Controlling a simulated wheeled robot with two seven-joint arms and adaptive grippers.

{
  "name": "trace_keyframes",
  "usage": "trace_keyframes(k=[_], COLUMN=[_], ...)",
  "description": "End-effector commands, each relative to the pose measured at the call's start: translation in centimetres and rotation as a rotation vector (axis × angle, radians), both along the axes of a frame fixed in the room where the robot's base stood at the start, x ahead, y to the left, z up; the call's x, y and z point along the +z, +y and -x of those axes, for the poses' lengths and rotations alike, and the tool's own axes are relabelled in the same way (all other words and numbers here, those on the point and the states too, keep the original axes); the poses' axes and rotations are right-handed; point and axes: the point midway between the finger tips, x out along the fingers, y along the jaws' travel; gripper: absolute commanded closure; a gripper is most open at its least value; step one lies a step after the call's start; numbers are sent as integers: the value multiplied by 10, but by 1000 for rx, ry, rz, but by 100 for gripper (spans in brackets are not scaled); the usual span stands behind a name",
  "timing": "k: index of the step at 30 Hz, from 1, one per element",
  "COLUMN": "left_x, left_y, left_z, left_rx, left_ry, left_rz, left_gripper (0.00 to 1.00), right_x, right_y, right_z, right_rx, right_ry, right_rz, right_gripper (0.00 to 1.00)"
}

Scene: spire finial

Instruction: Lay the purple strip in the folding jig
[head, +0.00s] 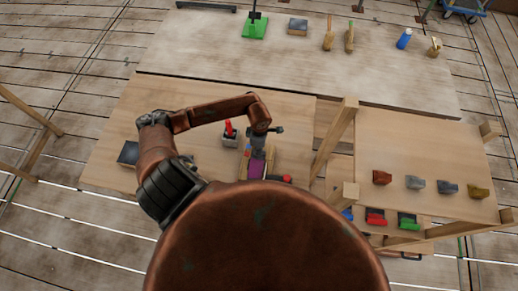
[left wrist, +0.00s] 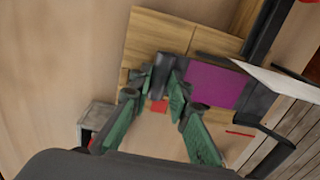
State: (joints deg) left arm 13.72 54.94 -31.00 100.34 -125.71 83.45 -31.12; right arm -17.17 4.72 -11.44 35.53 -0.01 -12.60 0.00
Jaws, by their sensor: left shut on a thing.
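The purple strip (head: 256,169) shows as a flat purple piece just below my left gripper (head: 259,154) in the head view. In the left wrist view, the purple strip (left wrist: 216,84) lies right of the fingertips of my left gripper (left wrist: 158,82). The fingers are close together, with a dark piece between their tips; the exact contact is hard to see. The folding jig appears to be the wooden piece (left wrist: 160,36) with dark bars around the strip. I cannot tell whether the strip rests on it. My right gripper is not in view.
A grey block with a red top (head: 230,135) stands left of my gripper. Wooden posts (head: 334,140) rise to the right. Several coloured blocks (head: 381,177) stand on the right board. A pale table (head: 290,60) at the back holds a green base (head: 256,28) and other items.

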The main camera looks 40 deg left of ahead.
Motion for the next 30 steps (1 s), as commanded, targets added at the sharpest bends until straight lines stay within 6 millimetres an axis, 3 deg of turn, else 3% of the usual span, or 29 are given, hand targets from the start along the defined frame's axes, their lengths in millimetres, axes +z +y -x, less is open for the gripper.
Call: trace_keyframes(k=[1,2,9,20,23,30], left_x=[-3,-2,-1,4,15,66], left_y=[0,0,0,0,1,1], left_z=[0,0,0,0,-2,-2], left_rx=[0,0,1,1,1,-2], left_ry=[-1,0,0,0,-4,-5], left_rz=[0,0,0,0,-1,-3], left_gripper=[100,81,66,66,66,66], right_x=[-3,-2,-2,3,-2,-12], right_y=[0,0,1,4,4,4], right_z=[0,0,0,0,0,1], right_rx=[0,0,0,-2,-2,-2], right_ry=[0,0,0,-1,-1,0], right_rz=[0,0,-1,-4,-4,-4], right_gripper=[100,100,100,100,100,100])
